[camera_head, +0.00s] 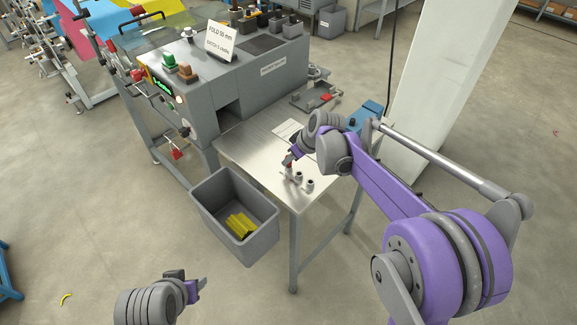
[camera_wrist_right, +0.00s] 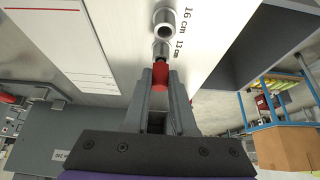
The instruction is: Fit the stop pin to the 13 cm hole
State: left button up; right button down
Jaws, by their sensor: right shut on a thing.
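The stop pin has a red head (camera_wrist_right: 160,76), held between the fingertips of my right gripper (camera_wrist_right: 160,86), which is shut on it. In the right wrist view, its far end lines up with the metal sleeve marked 13 cm (camera_wrist_right: 162,48); I cannot tell whether it is in the hole or above it. Another sleeve, marked 16 cm (camera_wrist_right: 165,22), stands beyond and looks empty. In the head view, my right gripper (camera_head: 288,160) is over the table's front corner by the small metal sleeves (camera_head: 310,184). My left gripper (camera_head: 202,284) is far from the table; its jaw gap is unclear.
The steel table (camera_head: 245,150) adjoins a grey machine (camera_head: 225,75) with a FOLD 50 mm sign (camera_head: 220,40). A grey bin (camera_head: 212,190) with yellow cloth (camera_head: 241,225) stands beside the table. A white sheet (camera_wrist_right: 60,40) lies near the sleeves. A pale column (camera_head: 440,80) rises behind.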

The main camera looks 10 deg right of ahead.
jog(key=shift+f, duration=0.35)
dwell(0.5)
jog(key=c, duration=0.7)
grip_release()
jog(key=shift+o, duration=0.2)
jog(key=v, duration=1.1)
jog(key=s+d+f+m+h, duration=0.1)
jog(key=s+f+m, duration=0.1)
jog(key=s, duration=0.7)
jog(key=s+d+f+m+h, duration=0.1)
jog(key=s+d+f+m, duration=0.1)
jog(key=s, duration=0.8)
jog(key=s+d+f+m+h, duration=0.1)
jog(key=s+f+m, duration=0.2)
jog(key=s, duration=0.6)
notch_tip(320, 180, down, 3)
jog(key=shift+s+d+r+m+t+h, duration=0.1)
jog(key=shift+s+d+m+t+h, duration=0.1)
jog(key=shift+d+m+t+h, duration=0.15)
